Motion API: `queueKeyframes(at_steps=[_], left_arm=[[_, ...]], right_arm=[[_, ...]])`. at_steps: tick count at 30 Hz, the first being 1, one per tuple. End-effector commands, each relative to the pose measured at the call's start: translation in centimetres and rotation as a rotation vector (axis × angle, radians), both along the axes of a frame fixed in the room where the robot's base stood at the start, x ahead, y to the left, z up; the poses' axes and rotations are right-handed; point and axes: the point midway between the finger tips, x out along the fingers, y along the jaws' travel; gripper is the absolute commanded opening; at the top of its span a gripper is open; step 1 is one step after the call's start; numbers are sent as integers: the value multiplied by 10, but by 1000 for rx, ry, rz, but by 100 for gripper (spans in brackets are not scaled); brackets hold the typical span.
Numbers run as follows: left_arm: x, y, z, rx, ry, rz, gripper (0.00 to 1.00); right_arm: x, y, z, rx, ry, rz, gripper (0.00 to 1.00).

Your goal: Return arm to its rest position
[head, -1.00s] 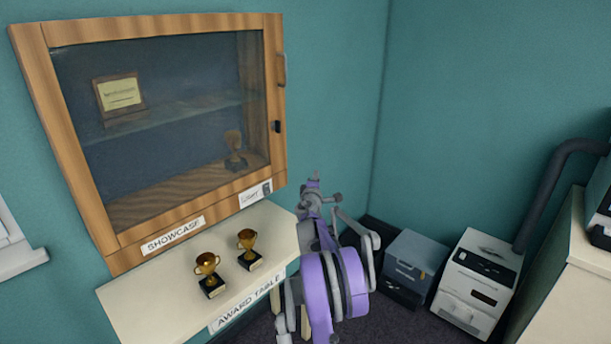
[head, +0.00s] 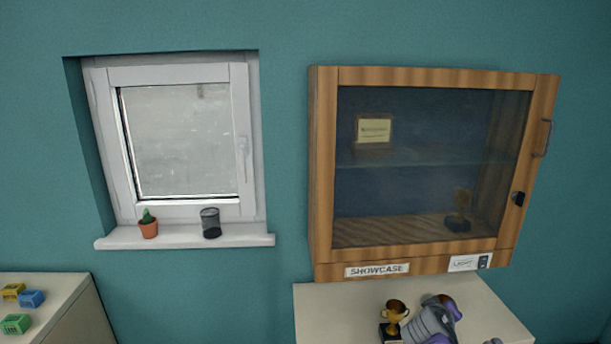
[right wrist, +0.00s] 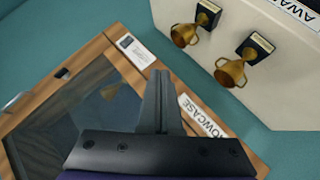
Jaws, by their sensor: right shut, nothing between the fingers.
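My right arm, grey and purple, shows at the bottom of the head view in front of the award table (head: 330,305); its fingertips cannot be made out there. In the right wrist view my right gripper (right wrist: 160,80) is shut and empty, with the showcase beyond it. The left gripper is out of view.
The wooden showcase (head: 322,180) is closed, with a plaque (head: 374,130) and a trophy (head: 459,212) behind its glass. A gold trophy (head: 395,315) stands on the award table; two trophies show in the wrist view. The window sill (head: 180,238) holds a plant and a dark cup.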

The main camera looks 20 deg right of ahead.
Motion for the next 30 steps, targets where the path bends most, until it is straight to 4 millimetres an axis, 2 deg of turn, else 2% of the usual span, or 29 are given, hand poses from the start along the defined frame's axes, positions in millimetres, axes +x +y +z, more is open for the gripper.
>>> queueKeyframes(at_steps=[1, 3, 9, 12, 15, 18, 20, 30], left_arm=[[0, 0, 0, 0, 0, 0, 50], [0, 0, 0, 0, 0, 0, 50], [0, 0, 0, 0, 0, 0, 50], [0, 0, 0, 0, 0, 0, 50], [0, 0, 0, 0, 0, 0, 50], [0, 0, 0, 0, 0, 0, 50], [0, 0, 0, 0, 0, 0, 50], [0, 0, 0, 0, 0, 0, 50]], right_arm=[[-12, 40, -12, 83, 0, 26, 0], [-29, 88, -30, 200, 6, 55, 0], [-92, 213, -85, 522, 74, 156, 0], [-123, 260, -107, 653, 118, 206, 0], [-147, 294, -123, 747, 157, 246, 0], [-162, 313, -132, 804, 181, 270, 0], [-167, 319, -135, 822, 189, 277, 0], [-168, 321, -135, 829, 192, 278, 0]])
